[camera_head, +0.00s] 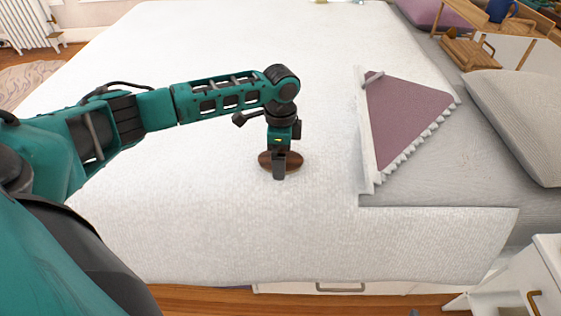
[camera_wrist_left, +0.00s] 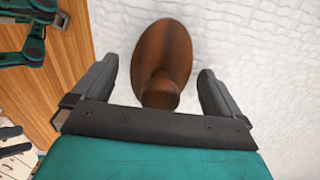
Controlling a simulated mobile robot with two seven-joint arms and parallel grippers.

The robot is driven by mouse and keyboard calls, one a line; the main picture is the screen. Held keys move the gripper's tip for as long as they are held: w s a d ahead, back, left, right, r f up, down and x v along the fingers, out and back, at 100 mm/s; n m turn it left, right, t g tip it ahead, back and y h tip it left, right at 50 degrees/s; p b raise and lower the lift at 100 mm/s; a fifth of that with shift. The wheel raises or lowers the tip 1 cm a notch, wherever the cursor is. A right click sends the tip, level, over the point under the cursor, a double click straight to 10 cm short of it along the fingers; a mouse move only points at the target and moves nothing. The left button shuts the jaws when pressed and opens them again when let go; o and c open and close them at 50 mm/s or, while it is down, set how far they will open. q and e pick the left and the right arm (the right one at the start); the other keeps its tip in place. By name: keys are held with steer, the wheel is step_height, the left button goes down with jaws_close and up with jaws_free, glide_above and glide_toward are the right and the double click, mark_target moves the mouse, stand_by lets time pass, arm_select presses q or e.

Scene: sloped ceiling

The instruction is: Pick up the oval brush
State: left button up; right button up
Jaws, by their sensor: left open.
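The oval brush (camera_head: 265,160) is brown and wooden and lies on the white bed cover (camera_head: 200,215). In the left wrist view the brush (camera_wrist_left: 167,55) shows its oval back and a round knob. My left gripper (camera_head: 280,172) points down over the brush and hides its middle in the head view. In the wrist view the left gripper (camera_wrist_left: 160,85) is open, with one finger on each side of the brush knob and visible gaps between. Whether the fingertips touch the bed cannot be told.
A folded purple and white piece (camera_head: 405,115) lies on the bed right of the brush. A grey pillow (camera_head: 525,115) and a wooden tray table with a blue mug (camera_head: 500,10) are farther right. A white nightstand (camera_head: 530,275) stands at lower right. The cover around the brush is clear.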

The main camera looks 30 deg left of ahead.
arm_select(q)
steer(key=shift+r, duration=0.1)
steer(key=c, duration=1.2)
step_height(320, 180, up, 20)
steer(key=p, duration=0.4)
arm_select(e)
steer(key=shift+s+d+r+h, duration=0.15)
steer(key=shift+s+d+r, duration=0.15)
steer(key=shift+d, duration=0.2)
steer(key=shift+s+d+r+h, duration=0.15)
steer(key=shift+s+d+r, duration=0.15)
steer(key=shift+d, duration=0.15)
